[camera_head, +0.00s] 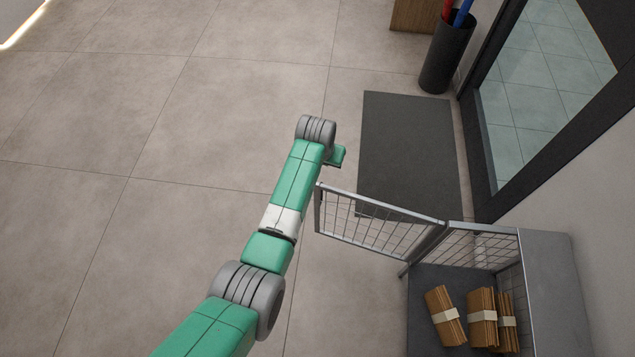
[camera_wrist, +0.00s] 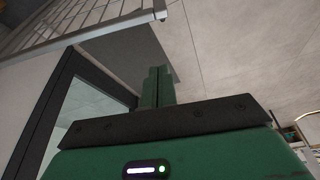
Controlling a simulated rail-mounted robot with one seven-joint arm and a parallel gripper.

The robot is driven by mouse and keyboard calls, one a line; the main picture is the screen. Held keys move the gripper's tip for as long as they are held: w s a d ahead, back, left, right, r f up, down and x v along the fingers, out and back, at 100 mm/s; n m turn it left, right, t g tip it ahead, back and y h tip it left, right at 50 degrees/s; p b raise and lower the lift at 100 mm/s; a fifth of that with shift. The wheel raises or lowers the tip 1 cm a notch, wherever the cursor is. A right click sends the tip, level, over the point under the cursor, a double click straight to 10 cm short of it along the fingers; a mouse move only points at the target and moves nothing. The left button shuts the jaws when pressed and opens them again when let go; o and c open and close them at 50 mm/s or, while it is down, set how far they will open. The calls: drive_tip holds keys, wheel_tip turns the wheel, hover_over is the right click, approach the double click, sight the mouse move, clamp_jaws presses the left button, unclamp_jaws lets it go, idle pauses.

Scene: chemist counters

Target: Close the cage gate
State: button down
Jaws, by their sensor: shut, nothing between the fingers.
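The cage gate (camera_head: 375,222) is a grey metal frame with wire mesh. In the head view it stands open, swung out to the left from the cage (camera_head: 560,290) at the lower right. Its free end is the left end, close to my arm. My gripper (camera_head: 338,156) is just beyond that free end, at the far side of the gate, mostly hidden behind my wrist. In the wrist view my gripper's fingers (camera_wrist: 157,86) are together and empty. The gate's edge (camera_wrist: 110,25) crosses the upper left of that view, apart from the fingers.
Bundles of brown paper (camera_head: 482,318) lie inside the cage. A dark mat (camera_head: 408,140) lies on the floor before a black-framed glass door (camera_head: 535,85). A dark bin (camera_head: 446,55) with red and blue items stands at the top right. The tiled floor to the left is clear.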

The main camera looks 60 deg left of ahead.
wheel_tip(320, 180, down, 9)
drive_tip(key=b, duration=0.6)
drive_tip(key=shift+s+d, duration=0.15)
drive_tip(key=shift+d, duration=0.15)
